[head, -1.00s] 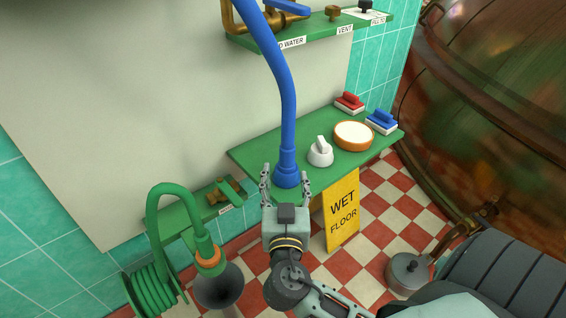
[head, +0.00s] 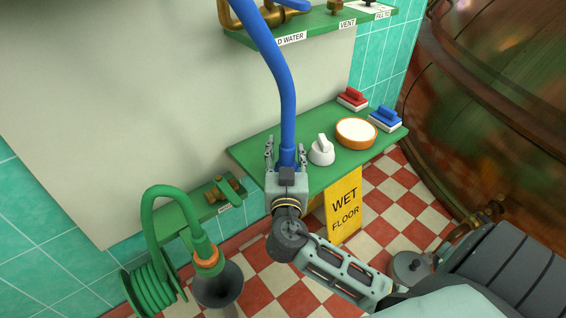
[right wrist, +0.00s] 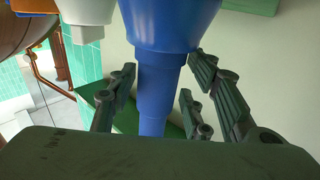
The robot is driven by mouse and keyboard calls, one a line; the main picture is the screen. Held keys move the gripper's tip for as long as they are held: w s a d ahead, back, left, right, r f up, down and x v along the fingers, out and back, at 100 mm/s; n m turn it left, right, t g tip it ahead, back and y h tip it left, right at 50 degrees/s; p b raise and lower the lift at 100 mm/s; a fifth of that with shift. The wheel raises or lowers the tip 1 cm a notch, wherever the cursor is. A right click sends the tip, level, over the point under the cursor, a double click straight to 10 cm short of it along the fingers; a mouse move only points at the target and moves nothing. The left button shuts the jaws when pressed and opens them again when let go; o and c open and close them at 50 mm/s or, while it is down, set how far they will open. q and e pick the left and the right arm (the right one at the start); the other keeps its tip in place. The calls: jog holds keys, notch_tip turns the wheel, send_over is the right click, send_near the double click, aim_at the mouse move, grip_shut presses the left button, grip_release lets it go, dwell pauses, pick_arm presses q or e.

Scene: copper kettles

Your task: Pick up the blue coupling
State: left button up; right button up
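The blue coupling (head: 287,157) is at the lower end of a blue hose (head: 287,95) that comes down from above to the green shelf. My right gripper (head: 286,146) is at the shelf's front edge with one finger on each side of the coupling. The fingers are open, with small gaps to it. In the right wrist view the coupling (right wrist: 165,30) stands large between the spread fingers (right wrist: 160,85), its narrow part nearest them. The gripper's palm hides the coupling's lower part in the head view. My left gripper is not in view.
A green hose (head: 150,215) with a funnel (head: 218,287) is at left.

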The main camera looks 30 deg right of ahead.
aim_at(283, 145)
jog(key=shift+a, duration=0.15)
jog(key=c, duration=0.7)
jog(key=shift+c, duration=0.5)
jog(key=shift+r, duration=0.2)
jog(key=shift+w+r, duration=0.1)
jog(key=shift+r, duration=0.15)
jog(key=r, duration=0.1)
jog(key=r+p, duration=0.1)
jog(key=r, duration=0.1)
jog(key=shift+a+r, duration=0.25)
jog(key=shift+r, duration=0.15)
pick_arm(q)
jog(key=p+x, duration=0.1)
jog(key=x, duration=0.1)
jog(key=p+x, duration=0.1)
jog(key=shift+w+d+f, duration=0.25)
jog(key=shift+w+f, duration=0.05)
pick_arm(e)
jog(key=s+d+r, duration=0.4)
jog(key=d+r, duration=0.2)
jog(key=d, duration=0.5)
jog(key=shift+r, duration=0.2)
